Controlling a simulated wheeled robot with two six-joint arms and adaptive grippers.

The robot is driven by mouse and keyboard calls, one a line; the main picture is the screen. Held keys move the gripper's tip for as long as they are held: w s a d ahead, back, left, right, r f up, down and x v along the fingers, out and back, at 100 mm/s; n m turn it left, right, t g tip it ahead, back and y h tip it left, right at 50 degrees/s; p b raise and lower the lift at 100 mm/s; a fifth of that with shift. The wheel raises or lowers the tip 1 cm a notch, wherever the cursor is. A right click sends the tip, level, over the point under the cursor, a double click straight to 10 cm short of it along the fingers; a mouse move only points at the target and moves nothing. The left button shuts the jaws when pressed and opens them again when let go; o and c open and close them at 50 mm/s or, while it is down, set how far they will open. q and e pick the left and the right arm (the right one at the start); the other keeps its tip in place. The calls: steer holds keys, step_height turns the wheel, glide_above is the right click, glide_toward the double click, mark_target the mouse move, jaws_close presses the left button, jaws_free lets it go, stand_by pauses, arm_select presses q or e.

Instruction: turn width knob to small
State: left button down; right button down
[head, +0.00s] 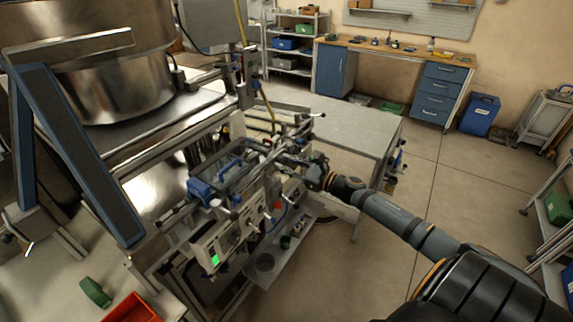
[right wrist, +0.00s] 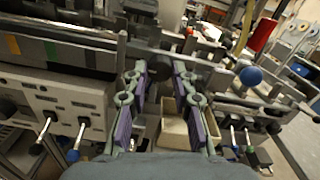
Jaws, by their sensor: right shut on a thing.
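The tape machine (head: 205,250) stands at the centre of the head view, with a control box, a lit green display (head: 215,260) and several small levers along its front. My right gripper (head: 318,172) reaches in from the right to the machine's right side. In the right wrist view its two purple-padded fingers (right wrist: 159,72) are shut on a dark part, the width knob (right wrist: 152,66), at the fingertips. The knob is mostly hidden, and its setting cannot be read. My left gripper is not in view.
A grey table (head: 350,125) lies behind the machine. A red bin (head: 132,308) is at the lower left. The floor to the right is mostly clear.

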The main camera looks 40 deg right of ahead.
steer(key=c, duration=1.1)
jaws_free()
